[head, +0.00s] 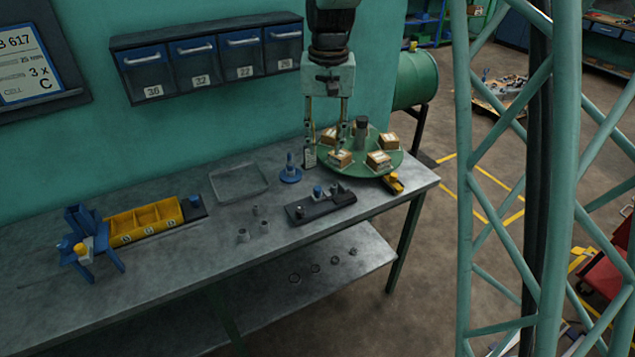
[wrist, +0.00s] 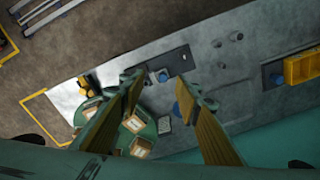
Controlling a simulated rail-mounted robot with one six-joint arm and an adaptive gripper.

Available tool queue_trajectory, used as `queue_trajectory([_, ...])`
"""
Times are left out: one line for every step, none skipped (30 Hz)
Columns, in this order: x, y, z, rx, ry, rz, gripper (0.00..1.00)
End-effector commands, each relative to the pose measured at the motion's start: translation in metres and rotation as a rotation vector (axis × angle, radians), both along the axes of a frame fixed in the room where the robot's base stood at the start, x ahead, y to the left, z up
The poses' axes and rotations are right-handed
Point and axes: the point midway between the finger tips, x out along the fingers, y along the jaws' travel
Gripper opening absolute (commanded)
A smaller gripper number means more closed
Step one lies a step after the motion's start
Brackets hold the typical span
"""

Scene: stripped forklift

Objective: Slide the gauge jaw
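The gauge (head: 318,211) is a dark flat bar on the bench, front right of the blue stand. It carries small grey posts and a blue piece (head: 317,191), which looks like the jaw. My gripper (head: 325,146) points down above the bench, behind the gauge and in front of part of the round green tray. Its two fingers are apart with nothing between them, as the wrist view of my gripper (wrist: 159,82) also shows. It is not touching the gauge.
The round green tray (head: 362,168) holds several small boxes at right. A blue stand (head: 290,173), a grey tray (head: 240,181), grey cylinders (head: 243,235), yellow bins (head: 145,222) and a blue fixture (head: 90,238) occupy the bench. The front bench strip is clear.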

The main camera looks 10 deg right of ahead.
Motion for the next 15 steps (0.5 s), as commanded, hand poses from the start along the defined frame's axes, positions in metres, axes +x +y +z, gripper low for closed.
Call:
queue_trajectory([0.007, 0.000, -0.004, 0.000, 0.006, -0.005, 0.30])
queue_trajectory([0.010, 0.000, -0.006, 0.001, 0.009, -0.008, 0.30])
queue_trajectory([0.015, 0.000, -0.011, 0.000, 0.014, -0.011, 0.30])
queue_trajectory([0.018, 0.000, -0.014, 0.001, 0.016, -0.014, 0.30])
queue_trajectory([0.022, 0.000, -0.016, 0.001, 0.019, -0.017, 0.30])
queue_trajectory([0.026, 0.000, -0.021, 0.001, 0.022, -0.020, 0.30])
queue_trajectory([0.029, 0.000, -0.024, 0.001, 0.025, -0.022, 0.30])
queue_trajectory([0.032, 0.000, -0.027, 0.001, 0.028, -0.025, 0.30])
queue_trajectory([0.036, 0.000, -0.032, 0.002, 0.032, -0.029, 0.30])
queue_trajectory([0.040, 0.000, -0.035, 0.002, 0.035, -0.032, 0.30])
queue_trajectory([0.043, 0.000, -0.038, 0.001, 0.038, -0.035, 0.30])
queue_trajectory([0.046, 0.000, -0.043, 0.002, 0.042, -0.039, 0.30])
queue_trajectory([0.049, 0.000, -0.046, 0.001, 0.044, -0.041, 0.30])
queue_trajectory([0.052, 0.000, -0.049, 0.001, 0.046, -0.044, 0.30])
queue_trajectory([0.055, 0.000, -0.053, 0.002, 0.049, -0.046, 0.30])
